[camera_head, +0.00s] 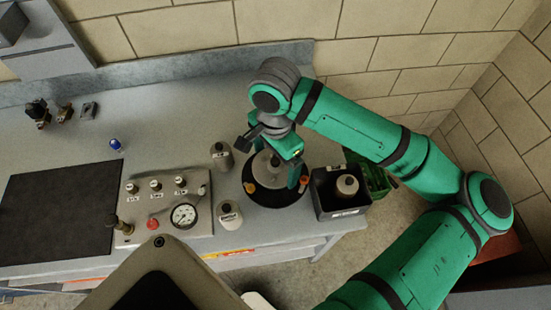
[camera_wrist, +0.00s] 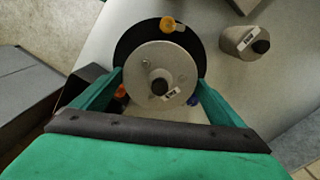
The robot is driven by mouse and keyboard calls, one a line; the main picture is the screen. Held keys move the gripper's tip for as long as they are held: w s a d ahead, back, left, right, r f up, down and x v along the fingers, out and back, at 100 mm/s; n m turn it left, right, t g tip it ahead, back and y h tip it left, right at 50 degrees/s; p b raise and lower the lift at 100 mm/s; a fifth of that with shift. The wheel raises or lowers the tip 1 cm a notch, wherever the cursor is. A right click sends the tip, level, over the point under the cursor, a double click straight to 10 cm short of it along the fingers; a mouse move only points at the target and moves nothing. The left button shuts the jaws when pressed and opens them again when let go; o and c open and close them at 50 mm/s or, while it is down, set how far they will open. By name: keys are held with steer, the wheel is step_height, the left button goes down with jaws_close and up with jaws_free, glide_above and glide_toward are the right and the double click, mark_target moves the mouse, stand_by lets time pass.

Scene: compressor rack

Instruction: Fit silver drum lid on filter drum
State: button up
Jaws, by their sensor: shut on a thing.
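The silver drum lid (camera_wrist: 172,61) is a round grey disc with a dark central knob and a small pale label. It also shows in the head view (camera_head: 262,166). My gripper (camera_wrist: 160,84) has one finger at each side of the lid and is shut on it. Lid and gripper are over a round black disc (camera_wrist: 128,50), which also shows in the head view (camera_head: 277,197). I cannot make out the filter drum; the lid and fingers hide what is directly beneath. Whether the lid touches anything below is unclear.
Yellow (camera_wrist: 167,24), orange and blue pieces sit around the lid. Grey bottles (camera_head: 222,156) (camera_head: 229,214) stand left of the disc. A black bin (camera_head: 325,198) holding a pale bottle (camera_head: 347,185) is close on the right. A gauge panel (camera_head: 165,208) is further left.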

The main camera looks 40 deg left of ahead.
steer(key=shift+f, duration=0.4)
steer(key=shift+f, duration=1.25)
steer(key=shift+f, duration=0.35)
steer(key=o, duration=1)
steer(key=shift+r, duration=3.5)
